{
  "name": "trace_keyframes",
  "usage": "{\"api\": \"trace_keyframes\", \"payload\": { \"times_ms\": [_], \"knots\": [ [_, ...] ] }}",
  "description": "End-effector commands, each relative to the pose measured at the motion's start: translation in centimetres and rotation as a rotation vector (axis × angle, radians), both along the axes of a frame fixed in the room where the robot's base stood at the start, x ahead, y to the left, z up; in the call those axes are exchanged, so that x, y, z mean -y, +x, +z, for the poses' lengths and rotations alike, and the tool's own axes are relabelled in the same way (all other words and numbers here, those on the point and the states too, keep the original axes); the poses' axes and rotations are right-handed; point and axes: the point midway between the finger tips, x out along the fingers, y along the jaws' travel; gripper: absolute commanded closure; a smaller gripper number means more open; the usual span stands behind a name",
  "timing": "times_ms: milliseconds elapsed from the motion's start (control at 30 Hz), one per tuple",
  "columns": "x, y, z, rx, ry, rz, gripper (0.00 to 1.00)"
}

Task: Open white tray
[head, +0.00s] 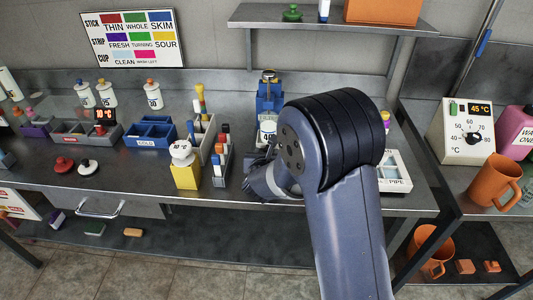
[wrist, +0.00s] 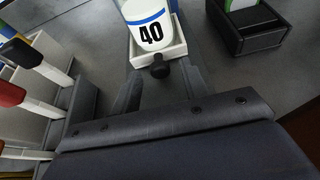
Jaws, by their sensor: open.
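In the wrist view, a white tray (wrist: 177,50) with a black knob (wrist: 160,69) on its front holds a white cup marked 40 (wrist: 148,30). In the head view the cup (head: 267,131) stands at the foot of a blue device (head: 269,98); my arm hides most of the tray there. My gripper (wrist: 164,76) is open, with one finger on each side of the knob. I cannot tell whether the fingers touch it. In the head view my gripper (head: 262,180) is low over the bench, in front of the blue device.
Left of my gripper are a rack of colored sticks (head: 219,160), a yellow block with a white top (head: 185,168) and a blue bin (head: 151,133). A white box labelled PIPE (head: 397,184) lies to the right, partly behind my arm. In the wrist view, a dark holder (wrist: 247,30) stands right of the tray.

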Motion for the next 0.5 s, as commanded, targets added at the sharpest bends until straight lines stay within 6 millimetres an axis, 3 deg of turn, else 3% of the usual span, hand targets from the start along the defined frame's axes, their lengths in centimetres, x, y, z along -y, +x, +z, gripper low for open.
{"api": "trace_keyframes", "payload": {
  "times_ms": [133,500],
  "knots": [
    [0.0,-0.01,-0.01,0.0,0.0,0.0,0.58],
    [0.0,-0.03,0.01,0.0,0.0,0.0,0.89]
  ]
}}
